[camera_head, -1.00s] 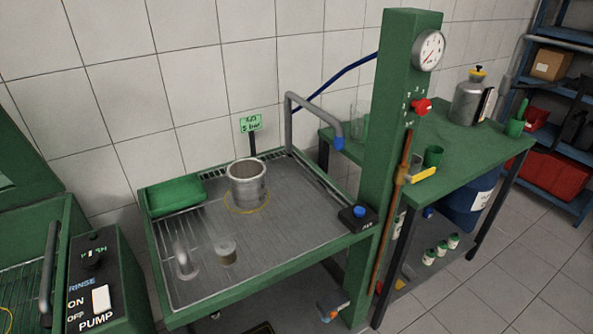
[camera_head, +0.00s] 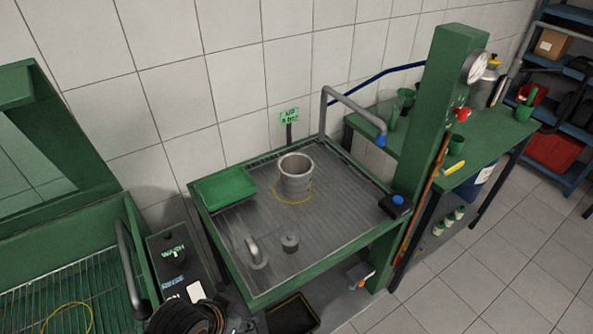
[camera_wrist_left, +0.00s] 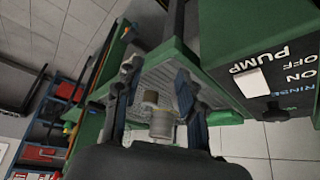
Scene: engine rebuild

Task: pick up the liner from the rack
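The liner (camera_head: 296,178) is a grey ribbed metal cylinder with an open top. It stands upright inside a yellow ring marking on the slatted metal top of the green rack (camera_head: 256,296). In the left wrist view, what looks like the liner (camera_wrist_left: 162,125) shows between the fingers, some way off and not touched. My left gripper (camera_wrist_left: 157,74) is open and empty there. In the head view only a dark part of my left gripper (camera_head: 190,318) shows at the bottom edge, left of the rack and well apart from the liner. My right gripper is not in view.
A grey pipe arm (camera_head: 350,105) and green column (camera_head: 436,120) stand behind and right. A pump control box (camera_head: 172,258) stands to the left.

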